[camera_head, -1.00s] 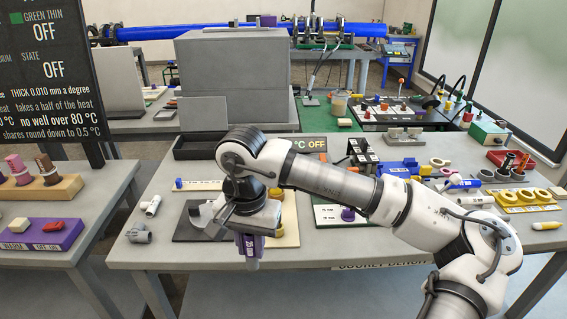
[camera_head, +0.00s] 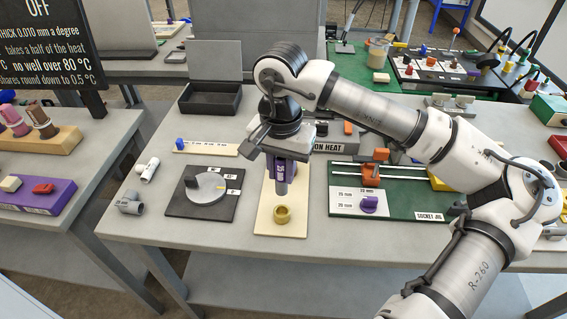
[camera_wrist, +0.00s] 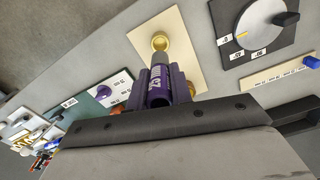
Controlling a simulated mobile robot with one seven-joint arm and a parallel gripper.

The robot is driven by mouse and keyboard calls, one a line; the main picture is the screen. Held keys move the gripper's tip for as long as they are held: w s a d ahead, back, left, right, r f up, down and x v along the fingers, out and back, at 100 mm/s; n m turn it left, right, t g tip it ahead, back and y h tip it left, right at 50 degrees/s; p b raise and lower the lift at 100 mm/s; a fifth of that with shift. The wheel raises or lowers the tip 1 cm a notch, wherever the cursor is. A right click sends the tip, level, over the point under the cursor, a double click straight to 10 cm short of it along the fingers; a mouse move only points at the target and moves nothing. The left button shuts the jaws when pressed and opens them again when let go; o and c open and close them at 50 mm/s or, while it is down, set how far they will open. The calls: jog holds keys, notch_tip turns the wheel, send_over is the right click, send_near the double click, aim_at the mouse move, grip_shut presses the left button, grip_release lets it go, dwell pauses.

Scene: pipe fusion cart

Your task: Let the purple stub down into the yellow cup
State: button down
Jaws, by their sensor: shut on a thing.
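My gripper (camera_head: 281,160) is shut on the purple stub (camera_head: 281,184), which hangs roughly upright below the jaws. The yellow cup (camera_head: 282,214) stands near the front end of a cream board (camera_head: 268,227). In the head view the stub's lower end is above and behind the cup in the picture, apart from it. The exact height of the stub over the cup is hard to tell.
A black plate with a grey dial (camera_head: 206,187) lies left of the cream board. A green socket jig (camera_head: 400,207) with a purple knob (camera_head: 369,204) lies right. Grey pipe fittings (camera_head: 130,203) sit at the left table edge. A dark open tray (camera_head: 210,100) is behind.

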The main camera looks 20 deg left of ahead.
aim_at(281, 189)
jog(key=shift+f+b, duration=0.15)
jog(key=shift+b, duration=0.4)
notch_tip(281, 189, down, 5)
jog(key=b, duration=0.5)
jog(key=shift+f, duration=0.2)
jog(key=shift+f+b, duration=0.2)
jog(key=shift+b, duration=0.8)
dwell(0.7)
jog(key=shift+f+b, duration=1.9)
jog(key=shift+b, duration=0.05)
jog(key=c, duration=1.2)
grip_release()
jog(key=shift+r, duration=0.1)
jog(key=shift+o, duration=0.2)
